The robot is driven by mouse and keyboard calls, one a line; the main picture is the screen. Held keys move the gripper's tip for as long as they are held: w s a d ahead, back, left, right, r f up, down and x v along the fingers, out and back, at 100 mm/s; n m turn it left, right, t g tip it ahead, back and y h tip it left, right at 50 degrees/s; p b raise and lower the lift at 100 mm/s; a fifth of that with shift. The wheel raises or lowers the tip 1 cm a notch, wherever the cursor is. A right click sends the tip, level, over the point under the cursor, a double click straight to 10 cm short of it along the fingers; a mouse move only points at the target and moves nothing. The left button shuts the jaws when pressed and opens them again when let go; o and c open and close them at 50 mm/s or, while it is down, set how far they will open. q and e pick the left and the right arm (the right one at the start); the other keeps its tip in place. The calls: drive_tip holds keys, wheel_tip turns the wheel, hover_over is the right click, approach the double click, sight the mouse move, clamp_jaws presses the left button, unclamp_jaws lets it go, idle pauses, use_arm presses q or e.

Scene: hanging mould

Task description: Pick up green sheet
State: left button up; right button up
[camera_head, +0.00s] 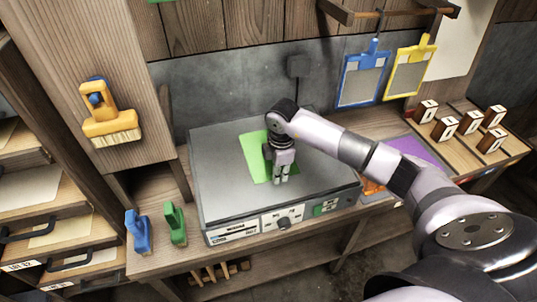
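The green sheet (253,160) lies flat on the grey top of a box-shaped machine (225,190) on the wooden bench. My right gripper (281,181) comes in from the right and points down at the sheet's right edge, covering part of it. Its two fingers look close together. I cannot tell whether they touch the sheet or have anything between them. My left gripper is not in view.
A blue-handled tool (138,232) and a green-handled one (175,224) stand left of the machine. A purple sheet (418,152) lies to the right. Blue (362,76) and yellow (410,70) framed pieces hang behind. Several stamp blocks (445,129) stand at far right.

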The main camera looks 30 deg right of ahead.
clamp_jaws()
drive_tip(key=shift+w+r, duration=0.1)
drive_tip(key=shift+r, duration=0.3)
wheel_tip(320, 180, up, 19)
drive_tip(key=b, duration=0.3)
